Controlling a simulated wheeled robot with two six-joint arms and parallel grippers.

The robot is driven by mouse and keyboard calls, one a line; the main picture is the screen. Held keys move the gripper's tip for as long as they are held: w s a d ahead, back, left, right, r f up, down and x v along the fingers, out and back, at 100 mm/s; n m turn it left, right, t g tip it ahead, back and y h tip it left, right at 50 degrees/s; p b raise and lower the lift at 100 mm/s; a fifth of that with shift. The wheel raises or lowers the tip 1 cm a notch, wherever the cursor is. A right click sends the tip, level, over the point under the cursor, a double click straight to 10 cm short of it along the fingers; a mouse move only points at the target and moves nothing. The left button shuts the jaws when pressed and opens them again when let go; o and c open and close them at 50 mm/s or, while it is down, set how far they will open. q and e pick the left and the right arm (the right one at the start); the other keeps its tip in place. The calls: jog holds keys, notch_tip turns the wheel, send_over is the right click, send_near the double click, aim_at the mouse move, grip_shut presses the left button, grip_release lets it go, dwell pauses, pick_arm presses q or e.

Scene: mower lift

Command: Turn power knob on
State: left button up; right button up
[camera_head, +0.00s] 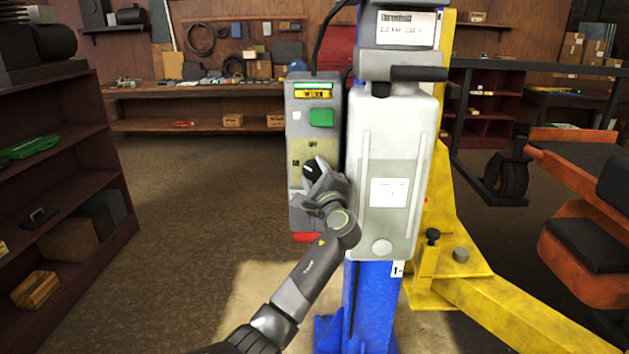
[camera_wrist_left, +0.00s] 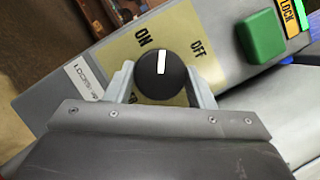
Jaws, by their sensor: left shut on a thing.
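The power knob (camera_head: 311,169) is a black round knob on the yellow plate of the grey control box (camera_head: 301,214). In the left wrist view the knob (camera_wrist_left: 158,82) has a white mark that points up, between the ON label (camera_wrist_left: 145,38) at its upper left and the OFF label (camera_wrist_left: 197,48) at its upper right. My left gripper (camera_head: 316,173) reaches the box from below. In the left wrist view its two fingers (camera_wrist_left: 161,84) stand on either side of the knob, shut on it. My gripper hides part of the knob in the head view. My right gripper is not seen.
A green button (camera_head: 321,117) sits above the knob on the box, and a red part (camera_head: 307,237) shows at its bottom. The white lift housing (camera_head: 382,145) on a blue post (camera_head: 370,295) stands just right. Yellow lift arms (camera_head: 525,315) extend right. Floor at left is clear.

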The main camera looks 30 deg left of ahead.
pick_arm(q)
jog(key=n+g, duration=0.1)
jog(key=n, duration=0.3)
jog(key=shift+r+n+g+h, duration=0.1)
jog(key=shift+n+g+h, duration=0.5)
jog(key=shift+n, duration=0.8)
jog(key=o, duration=1)
jog(key=shift+c, duration=0.2)
jog(key=shift+d, duration=0.15)
jog(key=b+v, duration=0.4)
jog(key=v, duration=1.3)
jog(key=shift+b, duration=0.3)
jog(key=shift+s+r, duration=0.1)
jog(key=shift+r, duration=0.05)
